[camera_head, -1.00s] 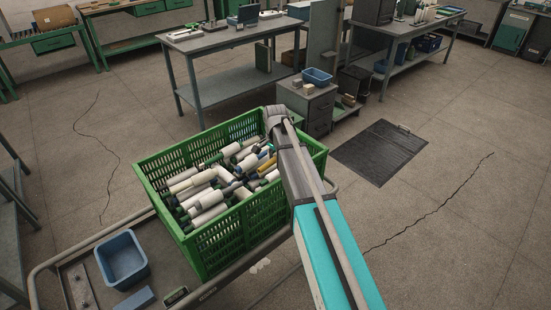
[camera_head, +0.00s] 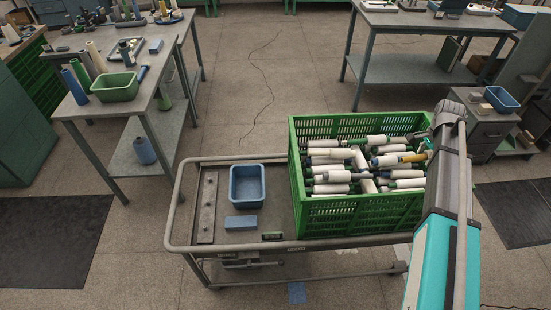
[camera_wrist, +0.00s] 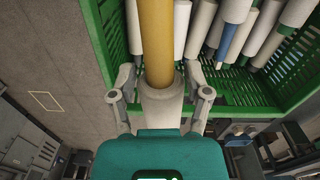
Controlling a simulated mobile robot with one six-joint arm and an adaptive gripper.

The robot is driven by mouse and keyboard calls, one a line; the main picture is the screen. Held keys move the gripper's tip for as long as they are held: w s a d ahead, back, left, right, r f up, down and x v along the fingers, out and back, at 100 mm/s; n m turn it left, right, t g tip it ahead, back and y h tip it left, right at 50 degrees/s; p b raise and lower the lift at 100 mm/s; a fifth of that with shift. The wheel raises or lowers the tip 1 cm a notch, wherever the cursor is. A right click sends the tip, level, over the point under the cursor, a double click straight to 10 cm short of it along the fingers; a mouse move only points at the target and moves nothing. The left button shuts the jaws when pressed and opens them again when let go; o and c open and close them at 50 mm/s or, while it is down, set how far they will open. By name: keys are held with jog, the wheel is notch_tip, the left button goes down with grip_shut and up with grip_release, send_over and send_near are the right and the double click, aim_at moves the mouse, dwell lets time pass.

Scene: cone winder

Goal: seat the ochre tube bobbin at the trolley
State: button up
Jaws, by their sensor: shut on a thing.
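In the wrist view my gripper (camera_wrist: 160,82) is shut on the ochre tube bobbin (camera_wrist: 156,40), a long ochre tube with a pale grey-white end between the fingers. The tube points away from the gripper, over the green crate. In the head view my gripper (camera_head: 428,139) is at the crate's right side, partly hidden by my arm. An ochre piece (camera_head: 413,157) shows just below it, seemingly the held bobbin. The trolley (camera_head: 281,210) carries the crate and has a narrow metal strip (camera_head: 207,205) with small dark marks at its left end.
The green crate (camera_head: 345,216) is full of mixed bobbins, mostly white. A blue bin (camera_head: 247,185) and a blue block (camera_head: 241,222) sit on the trolley deck left of it. A bench (camera_head: 130,100) with a green bin and cones stands at left.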

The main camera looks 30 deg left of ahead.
aim_at(426, 153)
notch_tip(426, 153, up, 10)
jog(key=p, duration=0.8)
jog(key=shift+p, duration=0.35)
